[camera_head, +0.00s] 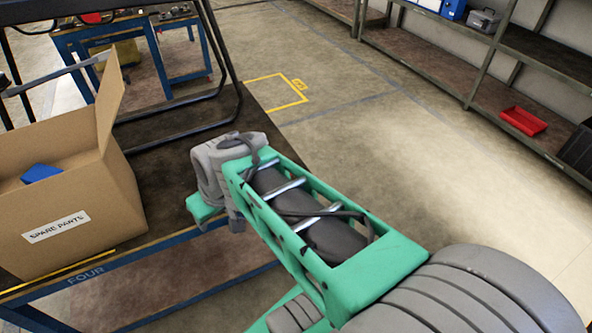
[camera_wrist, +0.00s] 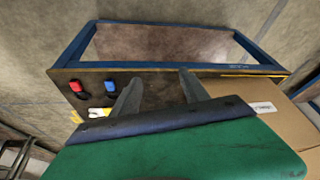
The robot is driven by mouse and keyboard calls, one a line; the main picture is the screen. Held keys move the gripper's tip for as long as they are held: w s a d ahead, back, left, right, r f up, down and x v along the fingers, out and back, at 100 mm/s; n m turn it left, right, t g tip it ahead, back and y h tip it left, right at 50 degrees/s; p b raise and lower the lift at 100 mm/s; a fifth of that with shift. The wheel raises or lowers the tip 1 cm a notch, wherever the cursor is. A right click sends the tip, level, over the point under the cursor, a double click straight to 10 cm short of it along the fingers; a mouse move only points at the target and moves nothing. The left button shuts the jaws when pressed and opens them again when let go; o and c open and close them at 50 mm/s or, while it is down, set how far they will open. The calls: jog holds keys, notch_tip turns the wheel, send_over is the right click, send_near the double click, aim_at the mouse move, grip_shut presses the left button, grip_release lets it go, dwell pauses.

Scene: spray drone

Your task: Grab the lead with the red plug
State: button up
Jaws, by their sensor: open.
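The red plug (camera_wrist: 76,86) shows in the wrist view, at the left part of the dark tabletop near its blue-framed edge. A blue plug (camera_wrist: 110,87) is just to its right. Their leads cannot be made out at this size. My gripper (camera_wrist: 160,78) is open, with its two grey fingers apart and nothing seen between them. The fingers lie to the right of both plugs in the picture, with the blue plug nearer to them. In the head view neither plug can be seen, and my arm covers part of the table.
An open cardboard box marked spare parts (camera_head: 107,190) stands on the table (camera_head: 166,180), with something blue (camera_head: 40,173) inside. A red bin (camera_head: 523,121) sits on far shelving. Floor right of the table is clear.

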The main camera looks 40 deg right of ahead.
jog(key=w+d+f+t+b, duration=0.2)
jog(key=w+d+f+b, duration=0.2)
jog(key=d+f+b, duration=0.15)
jog(key=w+d+f+t+b, duration=0.1)
jog(key=w+d+f+b, duration=0.3)
jog(key=f, duration=0.3)
jog(key=s+d+f+m+t+h+b, duration=0.1)
jog(key=d+f+m+t+h+b, duration=0.3)
jog(key=d, duration=0.7)
jog(key=d+f+n+t+b, duration=0.1)
jog(key=d+f+t+b, duration=0.15)
jog(key=d+b, duration=0.55)
jog(key=shift+g, duration=0.45)
jog(key=w+d, duration=0.1)
jog(key=w+d+f, duration=0.1)
jog(key=w, duration=0.1)
jog(key=w+d+f, duration=0.1)
jog(key=w+d, duration=0.1)
jog(key=shift+w+d+f, duration=0.1)
jog(key=shift+w+f, duration=0.05)
jog(key=shift+f, duration=0.1)
jog(key=shift+w+d, duration=0.15)
jog(key=shift+w, duration=0.25)
jog(key=shift+c, duration=0.3)
grip_shut()
